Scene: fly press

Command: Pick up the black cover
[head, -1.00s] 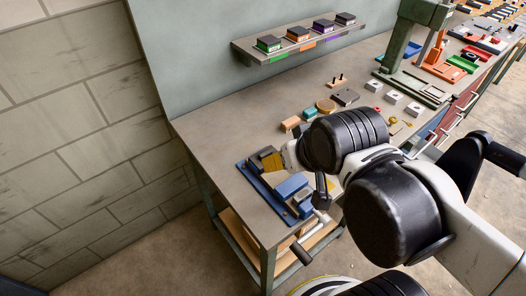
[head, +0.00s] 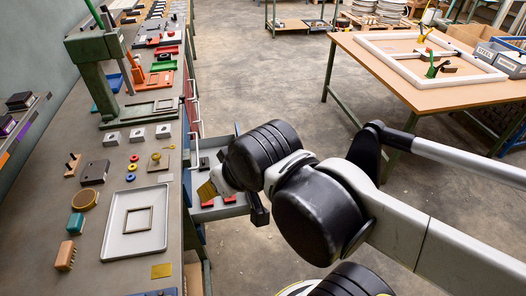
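I cannot single out the black cover for certain. A flat dark plate (head: 95,172) lies on the workbench at the left. Black-topped boxes (head: 20,100) stand on the wall shelf, and dark pieces also show in the open drawer (head: 232,208). My gripper (head: 212,186) is over or in front of that drawer, right of the bench edge.
A grey tray (head: 117,243) with a small frame inside lies on the bench. Round wooden, teal and orange pieces are left of it. A green press (head: 92,75) stands farther back. A wooden table (head: 430,95) carries a large pale frame. The floor between is clear.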

